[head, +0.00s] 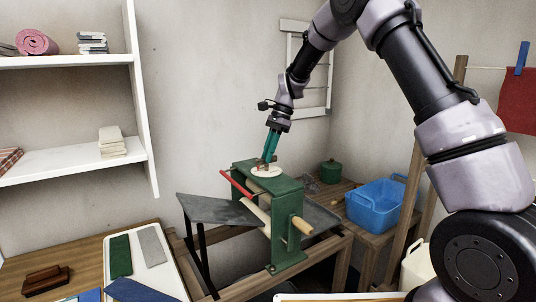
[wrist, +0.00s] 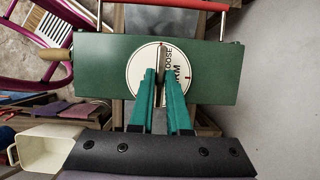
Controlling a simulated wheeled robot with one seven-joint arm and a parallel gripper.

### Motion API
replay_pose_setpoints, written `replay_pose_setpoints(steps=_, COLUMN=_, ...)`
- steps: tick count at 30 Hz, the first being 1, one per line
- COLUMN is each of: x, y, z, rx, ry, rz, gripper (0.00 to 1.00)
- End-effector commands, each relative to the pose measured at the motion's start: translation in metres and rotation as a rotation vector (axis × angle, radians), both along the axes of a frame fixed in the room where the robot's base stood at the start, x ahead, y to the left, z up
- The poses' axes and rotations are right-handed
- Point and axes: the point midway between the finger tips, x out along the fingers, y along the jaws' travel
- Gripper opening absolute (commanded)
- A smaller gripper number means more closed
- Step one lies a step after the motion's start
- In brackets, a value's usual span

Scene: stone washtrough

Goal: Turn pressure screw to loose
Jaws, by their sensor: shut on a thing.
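The green mangle (head: 289,232) stands on a wooden bench, with rollers between its green end frames. On its top plate lies a round white dial (head: 267,172). In the wrist view the dial (wrist: 137,88) carries the words LOOSE and FIRM and a small red mark at its right. The pressure screw's narrow grip (wrist: 161,58) stands at the dial's middle, mostly hidden by my fingers. My gripper (head: 267,158) comes down from above, its teal fingers shut on the screw's grip; they also show in the wrist view (wrist: 160,76).
A red bar (head: 237,186) runs along the mangle's front, and a wooden crank handle (head: 302,225) sticks out at its right. A grey feed board (head: 215,210) lies at left. A blue basin (head: 375,203) and green pot (head: 331,171) stand behind right. Shelves are on the left wall.

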Motion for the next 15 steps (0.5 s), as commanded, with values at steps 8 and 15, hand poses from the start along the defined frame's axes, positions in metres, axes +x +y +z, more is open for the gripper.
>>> replay_pose_setpoints(steps=8, x=0.0002, y=-0.0003, z=-0.0002, rx=0.000, ry=0.000, rz=-0.001, gripper=0.45)
replay_pose_setpoints(steps=15, x=0.0001, y=-0.0002, z=-0.0001, rx=0.000, ry=0.000, rz=0.000, gripper=0.45)
